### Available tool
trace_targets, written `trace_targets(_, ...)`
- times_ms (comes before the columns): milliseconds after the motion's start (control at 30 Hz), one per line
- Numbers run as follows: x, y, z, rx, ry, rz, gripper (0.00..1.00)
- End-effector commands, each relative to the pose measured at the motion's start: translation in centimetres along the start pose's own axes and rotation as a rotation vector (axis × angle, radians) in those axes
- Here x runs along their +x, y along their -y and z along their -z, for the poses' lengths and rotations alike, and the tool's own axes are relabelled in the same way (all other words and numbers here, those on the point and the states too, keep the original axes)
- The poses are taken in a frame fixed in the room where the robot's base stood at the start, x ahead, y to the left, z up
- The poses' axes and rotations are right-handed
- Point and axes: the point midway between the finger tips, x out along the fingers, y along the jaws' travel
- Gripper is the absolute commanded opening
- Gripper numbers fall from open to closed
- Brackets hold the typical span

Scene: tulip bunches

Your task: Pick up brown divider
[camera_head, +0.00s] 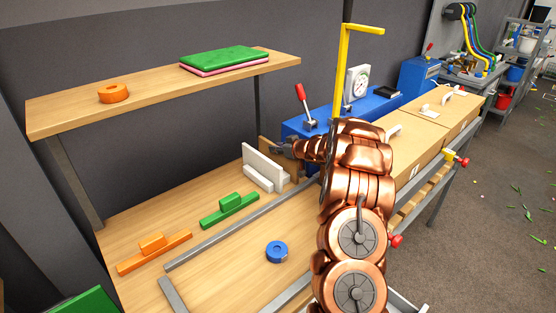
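The brown divider (292,170) stands on the wooden workbench just right of the white divider, partly hidden by the white divider and my arm. My gripper (279,147) is at the end of my copper-coloured arm, small and dark, at the top of the brown divider. It overlaps the divider in this view. I cannot tell whether its fingers touch the divider, or whether they are open or shut.
A blue tape roll (277,251) lies in front, within grey rails. A wooden shelf (150,96) overhangs the back. A blue machine (301,124) stands behind my gripper.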

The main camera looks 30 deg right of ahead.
Motion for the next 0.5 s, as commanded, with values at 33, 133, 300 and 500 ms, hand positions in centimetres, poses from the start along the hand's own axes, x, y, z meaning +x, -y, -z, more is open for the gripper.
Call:
trace_targets(33, -0.01, -0.01, 0.0, 0.0, 0.0, 0.0, 0.16)
trace_targets(133, -0.01, -0.01, 0.01, 0.0, 0.0, 0.0, 0.05)
trace_targets(300, -0.01, -0.01, 0.0, 0.0, 0.0, 0.0, 0.0)
trace_targets(500, -0.02, -0.01, 0.03, 0.0, 0.0, 0.0, 0.0)
